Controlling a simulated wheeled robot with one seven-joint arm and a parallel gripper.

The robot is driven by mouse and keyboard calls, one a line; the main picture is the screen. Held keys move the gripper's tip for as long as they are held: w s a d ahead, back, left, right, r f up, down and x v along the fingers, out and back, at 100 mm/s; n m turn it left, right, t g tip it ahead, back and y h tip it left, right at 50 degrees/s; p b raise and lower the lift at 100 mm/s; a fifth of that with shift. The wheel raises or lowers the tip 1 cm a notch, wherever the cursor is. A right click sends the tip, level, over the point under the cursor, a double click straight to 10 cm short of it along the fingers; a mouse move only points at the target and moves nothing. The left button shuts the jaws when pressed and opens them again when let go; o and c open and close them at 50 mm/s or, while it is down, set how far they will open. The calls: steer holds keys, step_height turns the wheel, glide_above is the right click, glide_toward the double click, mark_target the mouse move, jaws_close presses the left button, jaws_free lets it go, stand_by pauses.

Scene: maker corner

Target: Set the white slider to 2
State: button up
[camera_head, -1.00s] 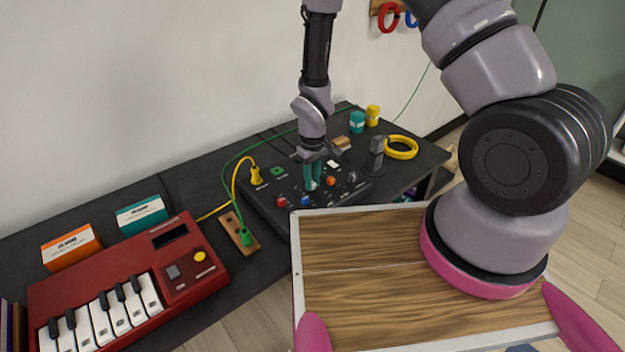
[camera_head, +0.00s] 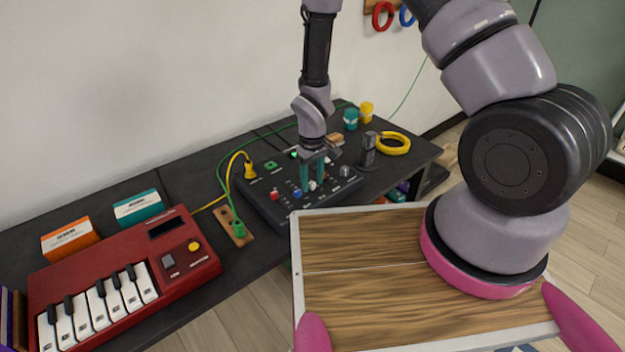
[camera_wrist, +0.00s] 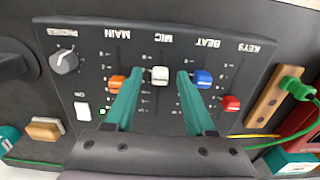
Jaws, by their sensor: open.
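The white slider (camera_wrist: 160,76) is the knob under the label MIC on the black mixer panel (camera_wrist: 75,112). Its scale digits are upside down in the wrist view and too small to read. My gripper (camera_wrist: 160,74) is open, with one teal finger on each side of the white slider and a gap visible on both sides. In the head view, my gripper (camera_head: 313,188) points down over the mixer (camera_head: 264,205), and its fingers stand apart around the white slider (camera_head: 313,185).
An orange slider (camera_wrist: 117,84) sits just left of the left finger and a blue slider (camera_wrist: 203,78) right of the other. A red slider (camera_wrist: 231,103) is farther right. A grey dial (camera_wrist: 64,61) and white button (camera_wrist: 82,111) are left. Cables run beside the mixer.

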step_height(320, 180, up, 11)
stand_by(0.4)
step_height(320, 180, up, 14)
steer(key=m+t, duration=0.2)
steer(key=m, duration=0.1)
glide_above(313, 182)
steer(key=w+d, duration=0.2)
steer(key=d, duration=0.3)
steer(key=s+d+r+m+t+y, duration=0.1)
steer(key=d+r, duration=0.2)
steer(key=r, duration=0.2)
steer(key=s+d+r+m, duration=0.2)
steer(key=d+r, duration=0.1)
steer(key=r, duration=0.3)
steer(key=s+d+r+m+t, duration=0.2)
steer(key=s+d+r, duration=0.1)
steer(key=s+r, duration=0.3)
steer(key=s+d+r+m+t+y, duration=0.1)
steer(key=s+d+r+m+t, duration=0.1)
steer(key=s+r, duration=0.5)
steer(key=shift+s+d+r+m, duration=0.25)
steer(key=shift+d+r+m, duration=0.25)
steer(key=shift+d, duration=0.5)
